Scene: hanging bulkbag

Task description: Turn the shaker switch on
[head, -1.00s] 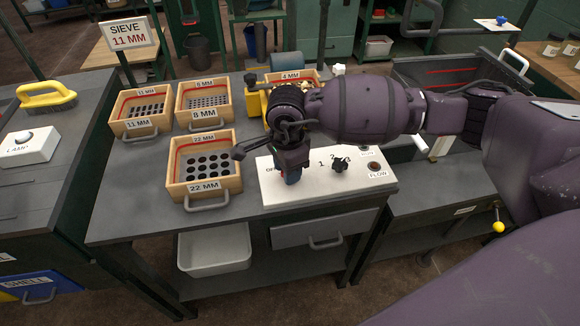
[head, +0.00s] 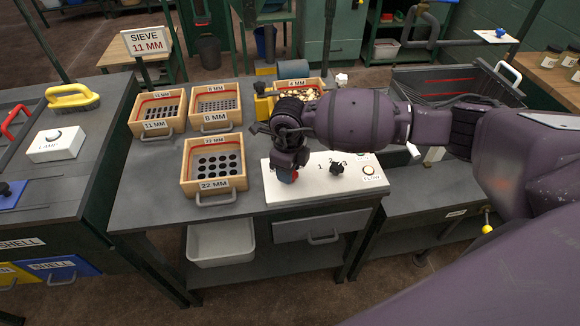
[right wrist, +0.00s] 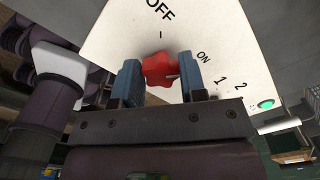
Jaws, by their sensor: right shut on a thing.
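The shaker switch is a red lobed knob (right wrist: 161,69) on a white panel (head: 325,184). In the right wrist view it sits between the two blue-grey fingers of my right gripper (right wrist: 160,80), which is shut on it. In the head view my right gripper (head: 288,170) comes down on the panel's left part and hides most of the knob. A round lamp (head: 369,171) by the FLOW label looks bright; it shows green in the right wrist view (right wrist: 266,103). My left gripper is not in view.
A black knob (head: 337,168) stands on the panel right of my gripper. Sieve trays marked 11 MM (head: 157,127), 8 MM (head: 216,121) and 22 MM (head: 214,185) stand to the left. A tray of pale pieces (head: 313,84) lies behind my forearm.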

